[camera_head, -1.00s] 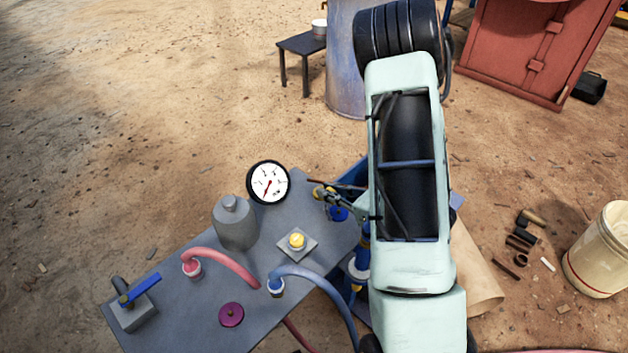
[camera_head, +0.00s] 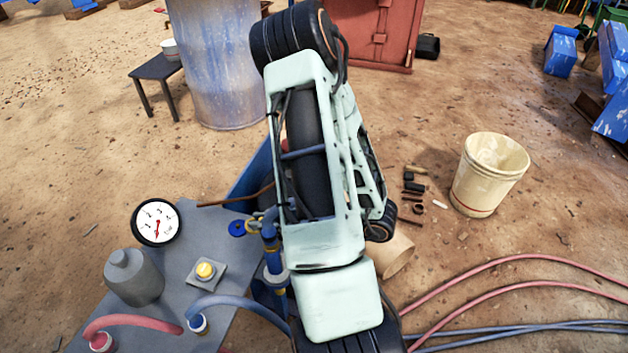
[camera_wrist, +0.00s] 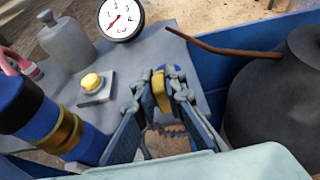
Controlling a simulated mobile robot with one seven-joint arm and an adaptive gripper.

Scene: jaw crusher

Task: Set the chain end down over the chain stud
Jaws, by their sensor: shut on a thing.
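In the wrist view, my gripper (camera_wrist: 162,80) is shut on a small yellow piece (camera_wrist: 161,92), held upright between its fingertips. I cannot tell for sure that this piece is the chain end. No hanging chain links can be made out. A rusty brown toothed or broken-edged shape (camera_wrist: 166,141) shows below, between the fingers. I cannot pick out the chain stud. In the head view my arm hides most of the gripper and what it holds.
A grey panel carries a gauge (camera_head: 157,222), grey bottle (camera_head: 134,277), yellow button (camera_head: 205,270) and hoses. A bent rusty rod (camera_wrist: 222,48) and a large dark rounded body (camera_wrist: 272,105) stand right of the gripper. A blue wall (camera_wrist: 285,28) runs behind. A cream bucket (camera_head: 487,175) stands farther right.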

